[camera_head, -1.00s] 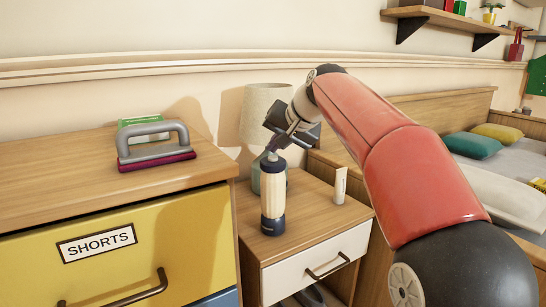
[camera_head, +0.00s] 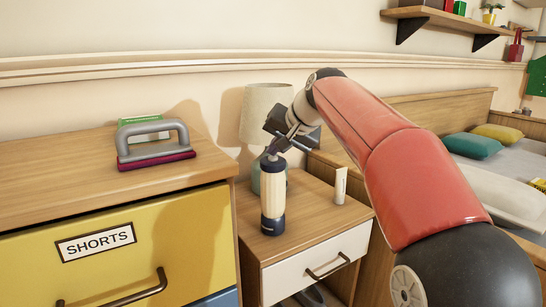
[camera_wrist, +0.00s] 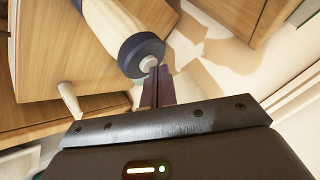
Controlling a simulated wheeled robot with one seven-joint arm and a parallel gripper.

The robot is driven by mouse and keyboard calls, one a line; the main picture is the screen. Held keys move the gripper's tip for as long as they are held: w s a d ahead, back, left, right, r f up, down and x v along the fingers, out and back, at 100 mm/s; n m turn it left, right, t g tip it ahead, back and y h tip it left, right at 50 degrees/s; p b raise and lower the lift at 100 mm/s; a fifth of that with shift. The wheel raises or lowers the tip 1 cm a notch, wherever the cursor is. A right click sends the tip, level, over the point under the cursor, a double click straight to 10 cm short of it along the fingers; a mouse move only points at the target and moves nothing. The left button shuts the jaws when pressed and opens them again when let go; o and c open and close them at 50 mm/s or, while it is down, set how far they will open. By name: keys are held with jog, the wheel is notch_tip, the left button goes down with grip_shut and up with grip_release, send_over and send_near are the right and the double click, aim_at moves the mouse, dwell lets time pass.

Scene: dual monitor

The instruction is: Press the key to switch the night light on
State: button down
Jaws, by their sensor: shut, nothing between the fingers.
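The night light (camera_head: 272,200) stands upright on the nightstand, with a cream body and dark blue cap and base. In the wrist view, its dark cap (camera_wrist: 133,52) has a small pale round key (camera_wrist: 149,63) at its centre. My gripper (camera_head: 271,154) is directly above the cap, pointing down, shut and empty. In the wrist view, the fingertips (camera_wrist: 158,72) are right beside the key. I cannot tell whether they touch it. The gripper hides part of the cap top in the head view.
A table lamp (camera_head: 266,110) stands close behind the night light. A small white upright object (camera_head: 340,185) is on the nightstand (camera_head: 315,216) to the right. The dresser (camera_head: 62,172) at left carries a grey-handled maroon item (camera_head: 155,145).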

aim_at(276, 159)
jog(key=shift+r+p, duration=0.45)
jog(key=shift+p, duration=0.15)
notch_tip(276, 159, up, 6)
jog(key=p, duration=0.6)
dwell(0.3)
